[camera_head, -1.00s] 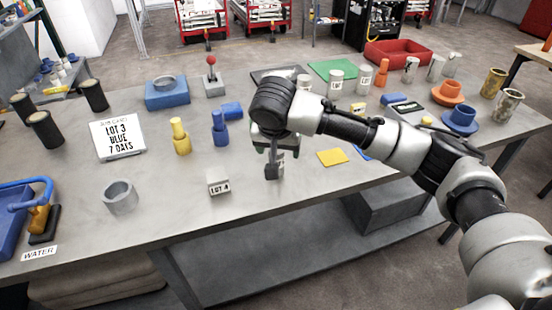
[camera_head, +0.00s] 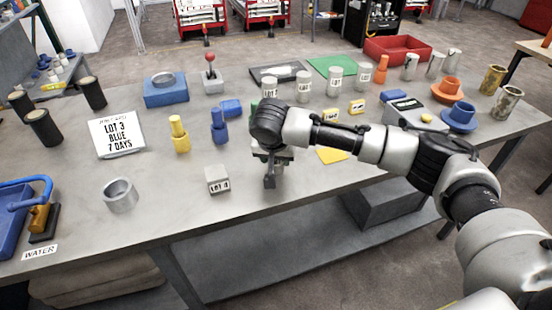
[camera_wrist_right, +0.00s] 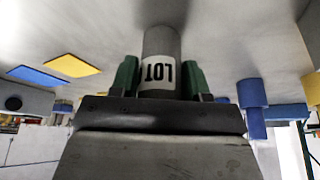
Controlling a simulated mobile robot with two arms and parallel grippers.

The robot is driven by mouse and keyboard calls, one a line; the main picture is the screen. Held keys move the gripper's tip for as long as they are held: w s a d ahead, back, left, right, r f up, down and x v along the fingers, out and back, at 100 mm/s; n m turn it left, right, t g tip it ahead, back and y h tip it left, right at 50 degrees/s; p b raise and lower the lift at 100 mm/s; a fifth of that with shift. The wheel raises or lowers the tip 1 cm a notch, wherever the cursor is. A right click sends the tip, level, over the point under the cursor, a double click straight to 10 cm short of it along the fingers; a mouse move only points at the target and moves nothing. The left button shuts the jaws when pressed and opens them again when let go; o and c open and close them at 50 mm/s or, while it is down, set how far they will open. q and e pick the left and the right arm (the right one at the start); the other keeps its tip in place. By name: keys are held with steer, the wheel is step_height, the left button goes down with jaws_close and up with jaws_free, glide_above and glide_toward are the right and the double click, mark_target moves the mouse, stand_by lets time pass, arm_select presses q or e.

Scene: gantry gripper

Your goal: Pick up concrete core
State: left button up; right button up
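My right gripper (camera_head: 270,160) is over the front middle of the table, pointing down. In the right wrist view its two green fingers (camera_wrist_right: 160,80) stand on either side of a grey concrete core (camera_wrist_right: 160,42) with a white LOT label. The fingers appear closed on it; the contact on the left side is hard to see. In the head view the core (camera_head: 270,181) hangs below the gripper, partly hidden and dark. Other labelled cores, such as one grey core (camera_head: 335,82), stand at the back. My left gripper is not in view.
A LOT 4 block (camera_head: 217,182) is just left of the gripper. A blue cylinder (camera_head: 220,128), a yellow cylinder (camera_head: 180,136) and a yellow mat (camera_head: 332,156) are nearby. A grey ring (camera_head: 120,196) stands further left. The front table strip is mostly clear.

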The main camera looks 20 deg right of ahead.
steer(key=c, duration=0.4)
steer(key=shift+c, duration=0.9)
steer(key=shift+r, duration=0.1)
